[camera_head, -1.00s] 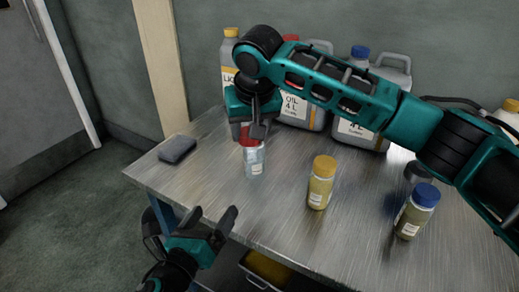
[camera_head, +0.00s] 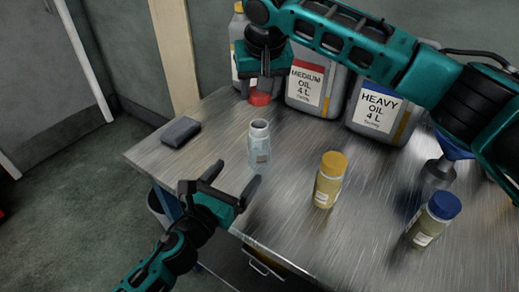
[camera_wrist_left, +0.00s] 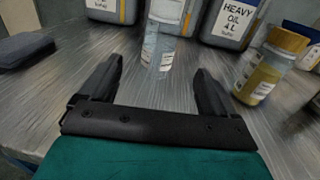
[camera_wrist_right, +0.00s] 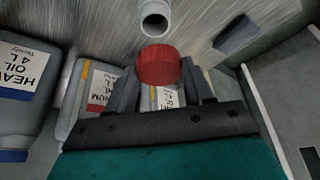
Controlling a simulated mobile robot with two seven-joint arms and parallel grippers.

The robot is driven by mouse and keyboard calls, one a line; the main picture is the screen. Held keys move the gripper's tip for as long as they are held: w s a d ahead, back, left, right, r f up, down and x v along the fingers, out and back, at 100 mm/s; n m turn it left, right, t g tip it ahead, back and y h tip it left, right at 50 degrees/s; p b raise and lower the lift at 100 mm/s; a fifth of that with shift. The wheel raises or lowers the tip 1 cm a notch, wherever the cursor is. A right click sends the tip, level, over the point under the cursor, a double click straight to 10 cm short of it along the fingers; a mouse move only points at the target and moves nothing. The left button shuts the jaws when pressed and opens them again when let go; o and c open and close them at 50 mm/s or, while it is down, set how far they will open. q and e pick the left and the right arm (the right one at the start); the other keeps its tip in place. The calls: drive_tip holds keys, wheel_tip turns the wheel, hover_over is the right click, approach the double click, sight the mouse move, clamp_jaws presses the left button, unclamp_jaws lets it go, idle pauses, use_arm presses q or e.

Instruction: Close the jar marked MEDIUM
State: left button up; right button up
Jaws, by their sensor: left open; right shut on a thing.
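The open jar (camera_head: 259,148) is clear, with an uncovered mouth and a small label too small to read. It stands upright on the metal table. In the left wrist view the jar (camera_wrist_left: 158,50) is ahead, between the fingers. My left gripper (camera_head: 240,171) is open, in front of the jar and apart from it. My right gripper (camera_head: 262,90) is shut on a red lid (camera_wrist_right: 158,65), held behind the jar and away from its mouth (camera_wrist_right: 153,19). The lid also shows in the head view (camera_head: 260,99).
A yellow-lidded jar (camera_head: 328,185) and a blue-lidded jar (camera_head: 432,222) stand right of the open jar. Oil canisters marked MEDIUM (camera_head: 305,88) and HEAVY (camera_head: 378,108) line the back. A funnel (camera_head: 440,170) stands at right. A dark block (camera_head: 181,132) lies at left.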

use_arm(q)
drive_tip(key=x, duration=1.1)
drive_tip(key=shift+w+d, duration=0.2)
drive_tip(key=shift+w, duration=0.15)
drive_tip(key=shift+c, duration=0.5)
drive_tip(key=c, duration=1.4)
drive_tip(key=shift+c, duration=0.2)
use_arm(e)
hover_over(259, 123)
drive_tip(key=s, duration=0.1)
drive_tip(key=shift+f, duration=2.5)
drive_tip(key=shift+f, duration=0.9)
drive_tip(key=shift+f, duration=0.55)
